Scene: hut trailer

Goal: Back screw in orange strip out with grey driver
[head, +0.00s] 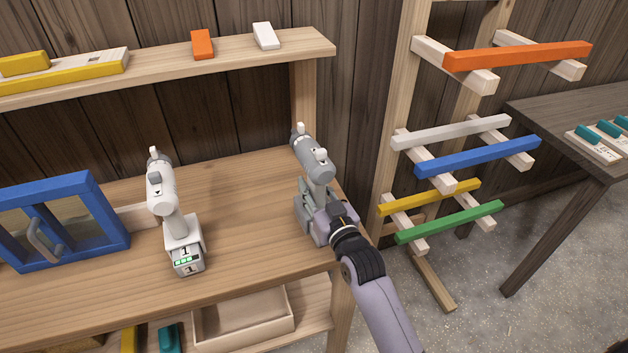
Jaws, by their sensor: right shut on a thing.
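The grey driver (312,157) stands upright at the right end of the workbench. My right gripper (318,203) is shut on the driver's handle, from the right. The driver's base appears to be on or just above the bench top; I cannot tell which. The orange strip (515,55) lies across the top pair of wooden arms of the rack, to the right. No screw in it can be made out from here. My left gripper is not in view.
A white driver (165,195) stands left on the workbench (250,205), beside a blue framed box (62,222). A shelf (200,62) above holds small blocks. The rack (410,90) also bears white, blue, yellow and green strips. A dark table (570,115) stands far right.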

